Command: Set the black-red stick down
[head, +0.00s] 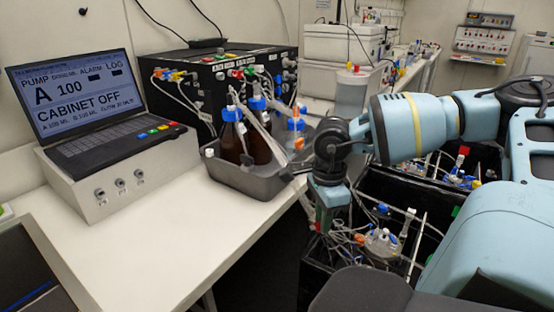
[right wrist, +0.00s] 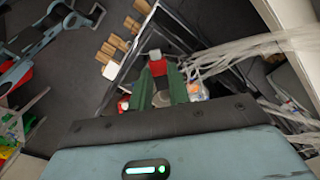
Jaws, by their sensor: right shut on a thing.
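My right gripper (head: 323,220) hangs fingers-down over the front of the black box with tubing, right of the white bench. In the right wrist view its two green fingers (right wrist: 165,88) are closed around a small piece with a red part, the black-red stick (right wrist: 158,67). A pale end shows just beyond the red part; most of the stick's length is hidden by the fingers and wrist. In the head view only a speck of red shows near the fingertips. My left gripper is not in view.
The black box (head: 308,280) below holds glassware and many loose tubes. A grey tray (head: 240,180) with brown blue-capped bottles stands at the bench's right side. A laptop-like pump controller (head: 100,110) stands left. The white bench (head: 150,235) is clear in front.

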